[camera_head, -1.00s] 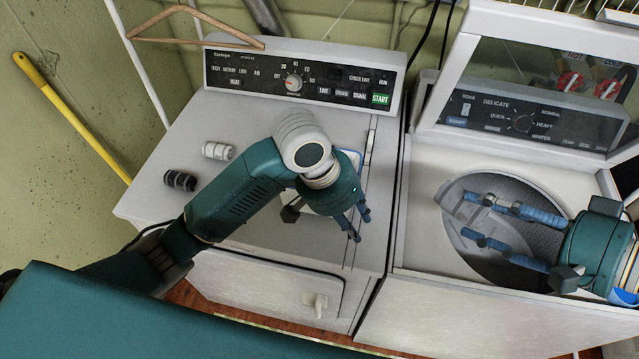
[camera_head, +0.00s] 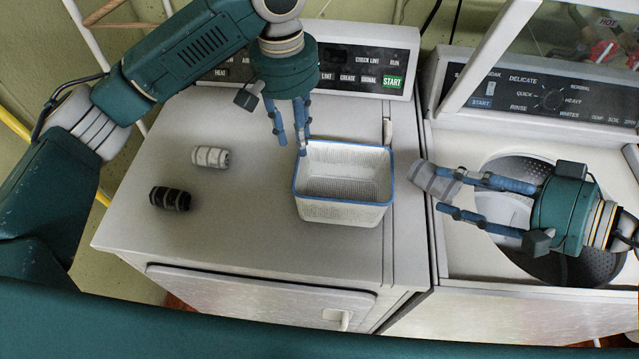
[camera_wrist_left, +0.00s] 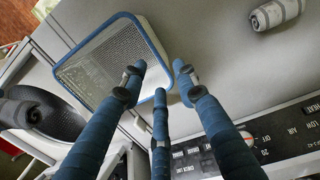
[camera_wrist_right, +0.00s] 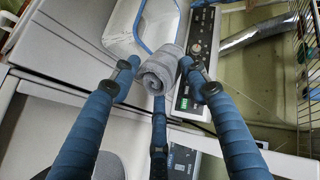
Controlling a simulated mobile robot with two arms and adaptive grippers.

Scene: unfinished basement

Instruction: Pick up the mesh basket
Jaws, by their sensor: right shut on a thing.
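The white mesh basket (camera_head: 342,213) with a blue rim stands upright and empty on the dryer top in the head view. It also shows in the left wrist view (camera_wrist_left: 88,75). My left gripper (camera_head: 290,142) points down at the basket's back left corner. In the left wrist view it is open, with one fingertip over the basket and another outside its rim; contact cannot be told. My right gripper (camera_head: 440,190) is shut on a grey striped rolled cloth (camera_head: 432,178), right of the basket. The roll also shows in the right wrist view (camera_wrist_right: 160,70).
A light striped roll (camera_head: 210,157) and a black striped roll (camera_head: 170,198) lie on the dryer top (camera_head: 250,240), left of the basket. The open washer drum (camera_head: 510,170) is on the right. The dryer's control panel (camera_head: 350,70) rises behind the basket.

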